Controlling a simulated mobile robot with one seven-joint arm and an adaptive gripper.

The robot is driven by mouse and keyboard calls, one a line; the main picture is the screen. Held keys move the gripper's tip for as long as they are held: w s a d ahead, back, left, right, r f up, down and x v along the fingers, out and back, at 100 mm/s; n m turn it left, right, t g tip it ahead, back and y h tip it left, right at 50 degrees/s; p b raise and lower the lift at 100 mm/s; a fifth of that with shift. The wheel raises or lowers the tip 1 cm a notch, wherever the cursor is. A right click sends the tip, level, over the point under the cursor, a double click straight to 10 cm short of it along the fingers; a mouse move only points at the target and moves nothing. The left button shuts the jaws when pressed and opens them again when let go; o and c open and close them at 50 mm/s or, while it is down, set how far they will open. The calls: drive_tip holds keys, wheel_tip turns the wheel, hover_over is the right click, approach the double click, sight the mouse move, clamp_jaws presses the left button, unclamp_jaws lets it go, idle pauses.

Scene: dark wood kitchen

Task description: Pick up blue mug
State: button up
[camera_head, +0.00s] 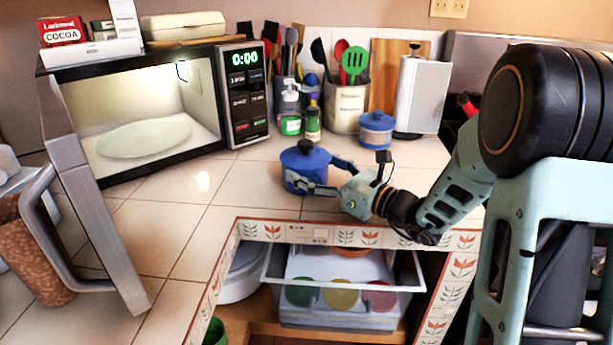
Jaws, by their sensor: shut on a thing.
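The blue mug (301,160) is upright at the counter's middle, with what looks like a dark knob on its top. My gripper (313,174) reaches it from the right, with one finger across its front and the other at its right rear side. The fingers are shut on the mug and cover part of its lower right side. I cannot tell whether its base touches the tiles.
An open microwave (240,95) stands at the left, its door (95,220) swung toward me. A blue-lidded jar (376,130), bottles (312,120) and a utensil crock (347,105) stand behind. Tiles left of the mug are clear.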

drive_tip(key=c, duration=0.4)
drive_tip(key=shift+r, duration=0.15)
drive_tip(key=shift+c, duration=0.2)
